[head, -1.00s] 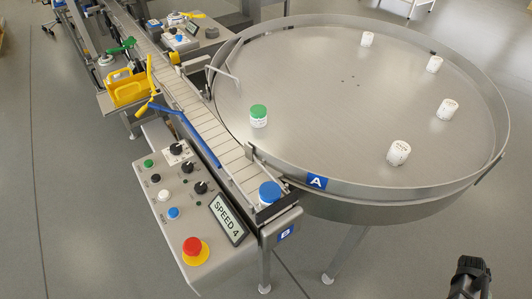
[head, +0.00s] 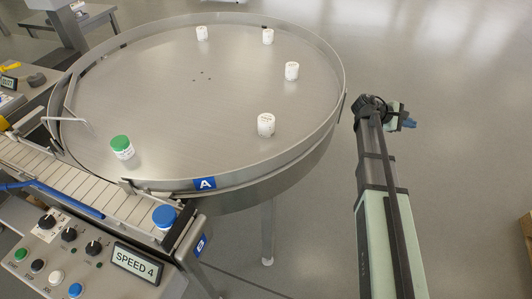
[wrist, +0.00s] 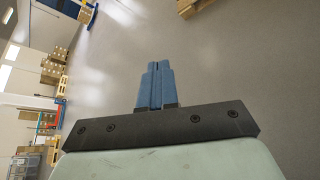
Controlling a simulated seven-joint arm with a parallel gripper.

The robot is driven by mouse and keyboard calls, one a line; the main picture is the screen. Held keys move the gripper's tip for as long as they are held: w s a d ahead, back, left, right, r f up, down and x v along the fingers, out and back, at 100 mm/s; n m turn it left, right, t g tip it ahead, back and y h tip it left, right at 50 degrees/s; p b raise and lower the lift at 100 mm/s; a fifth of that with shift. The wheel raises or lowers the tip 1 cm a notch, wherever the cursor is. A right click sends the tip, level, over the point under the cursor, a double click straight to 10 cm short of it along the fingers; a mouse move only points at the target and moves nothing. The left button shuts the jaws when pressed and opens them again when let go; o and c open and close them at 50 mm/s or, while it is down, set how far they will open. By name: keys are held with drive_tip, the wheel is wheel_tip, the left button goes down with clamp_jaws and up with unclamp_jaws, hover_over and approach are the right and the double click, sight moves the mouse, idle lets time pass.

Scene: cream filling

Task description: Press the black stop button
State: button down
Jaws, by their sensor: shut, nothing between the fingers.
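The black stop button (head: 37,266) is a small round button on the grey control panel (head: 110,283) at the lower left of the head view. It sits between a green button (head: 20,254) and a white button (head: 56,277). My gripper (head: 410,123) is far to the right of the panel, beyond the turntable's right edge, over open floor. Its blue fingers (wrist: 158,66) are together and empty in the wrist view. The button does not show in the wrist view.
A large round turntable (head: 190,110) with several white jars stands between my gripper and the panel's far side. A conveyor (head: 80,189) carries a blue-capped jar (head: 165,217). Black knobs (head: 93,247), a blue button (head: 75,290) and a speed display (head: 134,262) are near the button.

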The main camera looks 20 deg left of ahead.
drive_tip(key=w+a+r+n+t+h, duration=0.1)
drive_tip(key=w+a+r, duration=0.15)
drive_tip(key=r, duration=0.35)
drive_tip(key=w+a+r+t, duration=0.1)
drive_tip(key=a+r, duration=0.2)
drive_tip(key=r, duration=0.3)
drive_tip(key=a+r+n+t, duration=0.15)
drive_tip(key=a+r, duration=0.25)
drive_tip(key=a, duration=0.5)
drive_tip(key=s+a+n+t+y, duration=0.1)
drive_tip(key=s+a+n+y, duration=0.15)
drive_tip(key=s+a, duration=0.85)
drive_tip(key=s+a+f+n+t+y, duration=0.15)
drive_tip(key=s+a+y, duration=0.25)
drive_tip(key=a, duration=1.3)
drive_tip(key=s+a+r+n+t+y, duration=0.1)
drive_tip(key=s+a+n+y, duration=0.2)
drive_tip(key=s+a, duration=0.8)
drive_tip(key=s+a+f+n+g+y, duration=0.1)
drive_tip(key=s+a+n+y, duration=0.15)
drive_tip(key=s+a, duration=0.95)
drive_tip(key=s+a+n+g+y, duration=0.1)
drive_tip(key=s+a+n+y, duration=0.15)
drive_tip(key=s+a, duration=0.95)
drive_tip(key=s+a+n+g+y, duration=0.1)
drive_tip(key=s+n+g+y, duration=0.2)
drive_tip(key=s, duration=3.4)
drive_tip(key=shift+s+f+n+y, duration=0.15)
drive_tip(key=shift+n+y, duration=0.5)
drive_tip(key=shift+n, duration=0.2)
